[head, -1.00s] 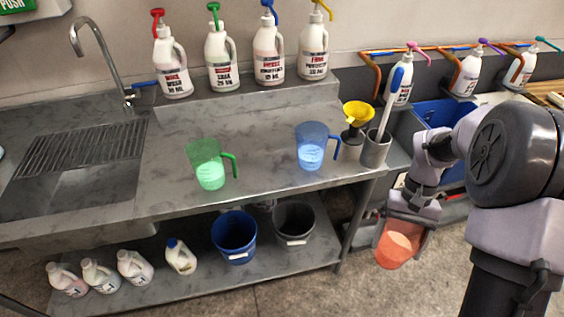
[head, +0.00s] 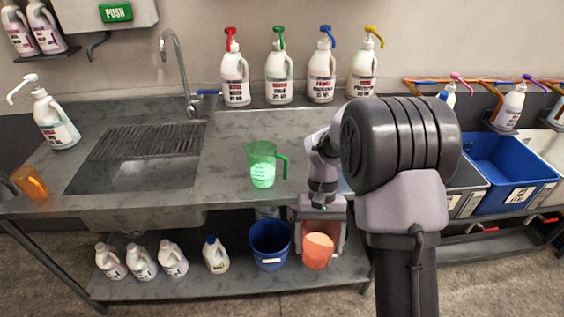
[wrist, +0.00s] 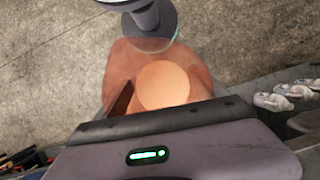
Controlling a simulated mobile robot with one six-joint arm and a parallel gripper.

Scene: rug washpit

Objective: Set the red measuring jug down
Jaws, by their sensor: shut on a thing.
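The red measuring jug (head: 319,246) is translucent and holds a pale orange content. My gripper (head: 320,222) is shut on it. In the head view the jug hangs below counter height, in front of the bench, with the lower shelf behind it. In the wrist view the jug (wrist: 162,85) fills the middle, seen from above, with floor around it. My gripper's body hides its near side. The green measuring jug (head: 263,166) stands upright on the steel counter (head: 225,196). The blue jug is hidden behind my arm.
Several pump bottles line the back ledge. A blue bucket (head: 270,245) and several small bottles stand on the lower shelf (head: 190,285). Counter left of the green jug is clear.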

